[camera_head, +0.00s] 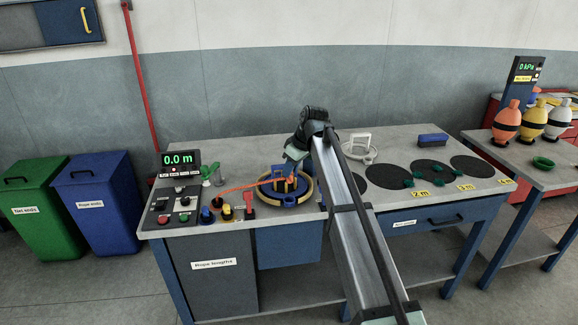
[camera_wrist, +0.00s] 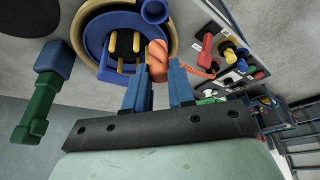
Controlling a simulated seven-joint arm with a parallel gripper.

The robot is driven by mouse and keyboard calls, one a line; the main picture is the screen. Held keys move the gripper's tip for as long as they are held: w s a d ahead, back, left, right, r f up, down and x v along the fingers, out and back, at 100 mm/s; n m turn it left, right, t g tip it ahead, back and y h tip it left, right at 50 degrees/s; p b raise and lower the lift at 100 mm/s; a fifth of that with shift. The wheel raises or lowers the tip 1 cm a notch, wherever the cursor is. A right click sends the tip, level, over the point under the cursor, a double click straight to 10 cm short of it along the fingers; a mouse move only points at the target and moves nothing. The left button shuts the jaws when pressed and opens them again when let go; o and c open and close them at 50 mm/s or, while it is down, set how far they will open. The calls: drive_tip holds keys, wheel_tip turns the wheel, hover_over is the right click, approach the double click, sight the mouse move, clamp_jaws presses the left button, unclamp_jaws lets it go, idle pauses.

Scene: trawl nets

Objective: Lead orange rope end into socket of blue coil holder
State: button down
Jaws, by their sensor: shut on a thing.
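The blue coil holder (camera_head: 290,195) is a round disc with a tan ring around it and yellow-and-black posts at its middle. It also shows at the top of the wrist view (camera_wrist: 92,44). A small blue cup (camera_wrist: 154,11) stands at its edge there; I cannot tell if this is the socket. My gripper (camera_wrist: 157,80) has its blue fingers on both sides of a thick orange rope end (camera_wrist: 157,52), held right beside the posts. My arm partly hides the gripper in the head view.
A control box (camera_head: 172,198) with buttons and a display reading 0.0 m stands left. A red lever (camera_head: 249,200) and knobs lie between it and the holder. Black discs (camera_head: 434,173) with green pieces lie right. A white-framed item (camera_head: 360,143) stands behind.

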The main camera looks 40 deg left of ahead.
drive_tip(key=shift+f, duration=3.7)
drive_tip(key=shift+f, duration=0.6)
drive_tip(key=c, duration=0.9)
unclamp_jaws()
drive_tip(key=v, duration=1.3)
drive_tip(key=shift+d+r, duration=0.2)
drive_tip(key=shift+r, duration=0.1)
